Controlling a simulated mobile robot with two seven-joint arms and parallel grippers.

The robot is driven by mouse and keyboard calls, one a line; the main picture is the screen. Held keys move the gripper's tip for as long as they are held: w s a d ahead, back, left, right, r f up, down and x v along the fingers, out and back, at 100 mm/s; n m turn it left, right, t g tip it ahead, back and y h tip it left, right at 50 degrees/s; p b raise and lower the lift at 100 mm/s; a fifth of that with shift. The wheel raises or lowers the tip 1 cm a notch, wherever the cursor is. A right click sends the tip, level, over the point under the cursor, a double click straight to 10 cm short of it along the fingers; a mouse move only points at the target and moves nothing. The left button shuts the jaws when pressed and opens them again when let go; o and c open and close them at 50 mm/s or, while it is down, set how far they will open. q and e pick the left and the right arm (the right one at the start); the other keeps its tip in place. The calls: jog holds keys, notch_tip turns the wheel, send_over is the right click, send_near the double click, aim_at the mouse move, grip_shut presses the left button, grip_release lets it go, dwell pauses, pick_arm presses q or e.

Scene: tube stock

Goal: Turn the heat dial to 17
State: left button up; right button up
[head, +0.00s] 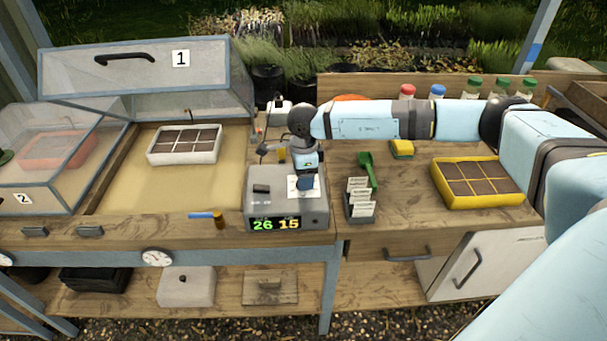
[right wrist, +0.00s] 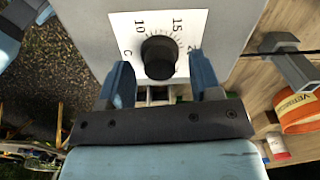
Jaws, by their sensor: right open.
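The grey control box (head: 286,213) sits at the front of the wooden bench. Its display (head: 276,225) reads 26 in green and 15 in yellow. The black heat dial (right wrist: 159,57) is on a white scale plate marked 10, 15 and a partly cut number starting with 2. I cannot make out a pointer mark on the dial. My right gripper (head: 307,183) is over the box and hides the dial in the head view. In the right wrist view its two blue fingers (right wrist: 160,72) are open, one to each side of the dial, with visible gaps. My left gripper is not in view.
A seed-label rack (head: 359,205) and a green scoop (head: 367,172) stand just right of the box. A yellow-rimmed seed tray (head: 437,175) is farther right. The cold frame (head: 130,207) is behind left.

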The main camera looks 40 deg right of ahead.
jog(key=shift+f, duration=0.2)
jog(key=c, duration=0.9)
jog(key=shift+c, duration=0.2)
